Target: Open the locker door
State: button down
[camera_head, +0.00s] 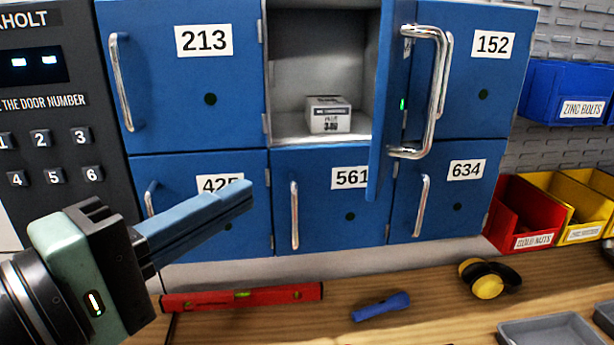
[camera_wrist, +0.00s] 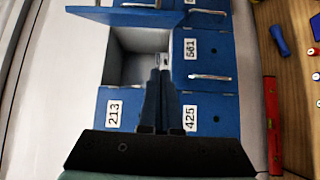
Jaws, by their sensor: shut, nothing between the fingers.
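The blue locker bank (camera_head: 200,70) has one top-middle compartment (camera_head: 320,60) standing open. Its door (camera_head: 381,110) is swung out on the right side and seen nearly edge-on, with a chrome handle (camera_head: 432,125). A small white box (camera_head: 329,114) sits inside the compartment. In the wrist view the open compartment (camera_wrist: 128,66) and the swung-out door (camera_wrist: 120,14) show ahead of my fingers. My gripper (camera_head: 250,192) is shut and empty, in front of door 425 (camera_head: 215,225), clear of the open door. In the wrist view my fingers (camera_wrist: 160,75) overlap the compartment's edge.
Doors 213 (camera_head: 190,100), 561 (camera_head: 335,220), 152 (camera_head: 480,90) and 634 (camera_head: 455,205) look shut. A keypad panel (camera_head: 45,110) stands at left. On the bench lie a red level (camera_head: 275,296), a blue flashlight (camera_head: 380,306) and yellow earmuffs (camera_head: 488,280). Parts bins stand at right.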

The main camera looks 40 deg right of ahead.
jog(key=s+d+p, duration=0.1)
jog(key=d+p, duration=0.4)
jog(key=d, duration=0.6)
jog(key=shift+s+d+g+p, duration=0.3)
jog(key=shift+s+d, duration=0.05)
jog(key=shift+d, duration=0.05)
